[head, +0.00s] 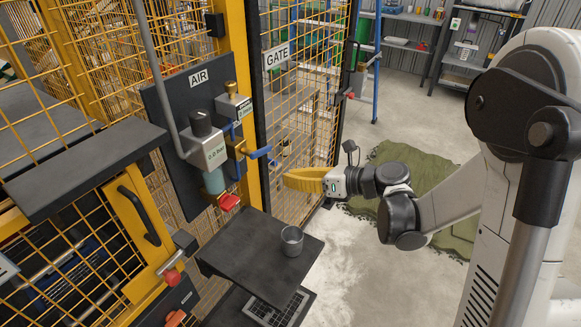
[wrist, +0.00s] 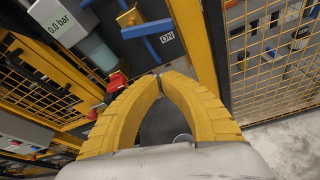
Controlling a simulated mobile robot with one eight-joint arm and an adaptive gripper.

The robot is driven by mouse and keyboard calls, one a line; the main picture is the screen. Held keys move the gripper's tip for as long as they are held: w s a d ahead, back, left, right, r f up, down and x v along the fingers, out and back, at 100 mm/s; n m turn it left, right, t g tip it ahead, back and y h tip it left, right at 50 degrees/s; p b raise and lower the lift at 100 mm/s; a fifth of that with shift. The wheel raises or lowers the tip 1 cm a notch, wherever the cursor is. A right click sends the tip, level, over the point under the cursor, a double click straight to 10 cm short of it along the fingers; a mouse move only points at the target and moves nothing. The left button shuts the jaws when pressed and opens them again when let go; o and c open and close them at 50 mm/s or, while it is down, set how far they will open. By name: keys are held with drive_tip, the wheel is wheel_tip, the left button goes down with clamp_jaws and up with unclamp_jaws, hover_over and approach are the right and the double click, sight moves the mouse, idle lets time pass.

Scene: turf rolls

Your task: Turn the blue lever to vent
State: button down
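The blue lever (head: 260,153) sticks out to the right from a brass-coloured valve body on the dark AIR panel. The small label above the lever is too small to read surely.
The regulator (head: 208,148) reads 0.0 bar, with a red knob (head: 229,202) below it. A dark shelf (head: 232,262) with a metal cup (head: 292,240) sits under the panel. The yellow mesh GATE (head: 300,110) stands behind my gripper. A green cloth lies on the floor at right.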

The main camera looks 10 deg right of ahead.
drive_tip(key=b+x, duration=0.2)
drive_tip(key=x, duration=0.6)
drive_tip(key=shift+w+d+r, duration=0.15)
drive_tip(key=shift+r, duration=0.5)
drive_tip(key=shift+w+d+r, duration=0.1)
drive_tip(key=shift+w+r, duration=0.05)
drive_tip(key=shift+r, duration=0.5)
drive_tip(key=shift+w+d+r, duration=0.15)
drive_tip(key=shift+w+r, duration=0.05)
drive_tip(key=shift+r, duration=0.4)
drive_tip(key=shift+w+d+r+n+t+h, duration=0.3)
drive_tip(key=shift+w+r+n+t, duration=0.15)
drive_tip(key=shift+n, duration=0.35)
drive_tip(key=shift+r+p, duration=0.25)
drive_tip(key=shift+p, duration=0.05)
